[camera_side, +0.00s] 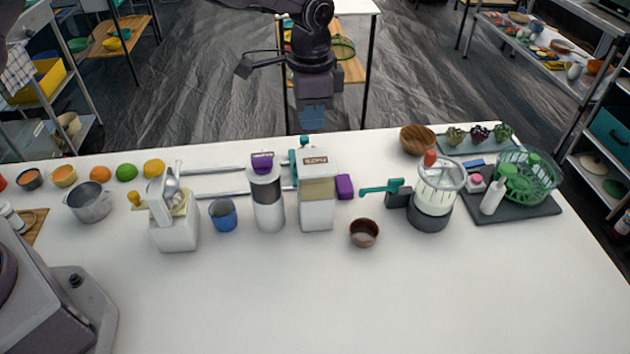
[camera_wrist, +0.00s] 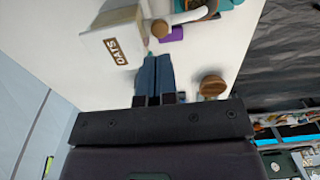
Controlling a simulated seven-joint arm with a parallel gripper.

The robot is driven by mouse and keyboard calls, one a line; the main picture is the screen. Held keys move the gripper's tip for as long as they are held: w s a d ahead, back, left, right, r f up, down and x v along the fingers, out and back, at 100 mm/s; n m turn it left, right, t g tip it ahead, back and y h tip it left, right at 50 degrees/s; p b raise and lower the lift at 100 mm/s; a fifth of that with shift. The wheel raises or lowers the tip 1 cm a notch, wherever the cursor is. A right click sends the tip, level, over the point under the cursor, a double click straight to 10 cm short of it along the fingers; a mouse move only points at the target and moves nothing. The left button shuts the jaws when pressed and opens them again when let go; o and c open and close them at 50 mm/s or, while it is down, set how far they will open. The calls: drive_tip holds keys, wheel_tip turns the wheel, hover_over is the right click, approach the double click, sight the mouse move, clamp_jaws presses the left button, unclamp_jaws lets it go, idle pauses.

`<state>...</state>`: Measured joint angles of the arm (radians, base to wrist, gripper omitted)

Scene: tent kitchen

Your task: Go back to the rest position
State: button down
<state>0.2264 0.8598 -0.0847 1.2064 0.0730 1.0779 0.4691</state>
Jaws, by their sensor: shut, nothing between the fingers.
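My gripper (camera_side: 313,124) hangs above the far edge of the white table (camera_side: 300,300) in the side view, blue fingers pointing down. It is shut and empty, apart from everything on the table. In the wrist view its two blue fingers (camera_wrist: 157,62) lie side by side with nothing between them. Behind them, the white dispenser marked OATS (camera_wrist: 112,46) is at upper left and a brown bowl (camera_wrist: 212,86) is to the right. In the side view, a labelled white dispenser (camera_side: 317,205) stands just in front of and below my gripper.
The table's front is clear.

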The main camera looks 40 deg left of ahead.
drive_tip(key=shift+r, duration=0.5)
drive_tip(key=shift+f+n, duration=0.1)
drive_tip(key=shift+n, duration=0.2)
drive_tip(key=s+a+r+n+t, duration=0.2)
drive_tip(key=s+a+r, duration=0.2)
drive_tip(key=s, duration=0.6)
drive_tip(key=s+a+r+n+t, duration=0.1)
drive_tip(key=s+a+r+n, duration=0.2)
drive_tip(key=s, duration=0.7)
drive_tip(key=s+a+r+n+t, duration=0.2)
drive_tip(key=s+a+r+n, duration=0.1)
drive_tip(key=s+a+r, duration=0.4)
drive_tip(key=s+r, duration=0.2)
drive_tip(key=s, duration=0.1)
drive_tip(key=shift+s+r+t, duration=0.3)
drive_tip(key=shift+s+r, duration=0.05)
drive_tip(key=shift+a, duration=0.1)
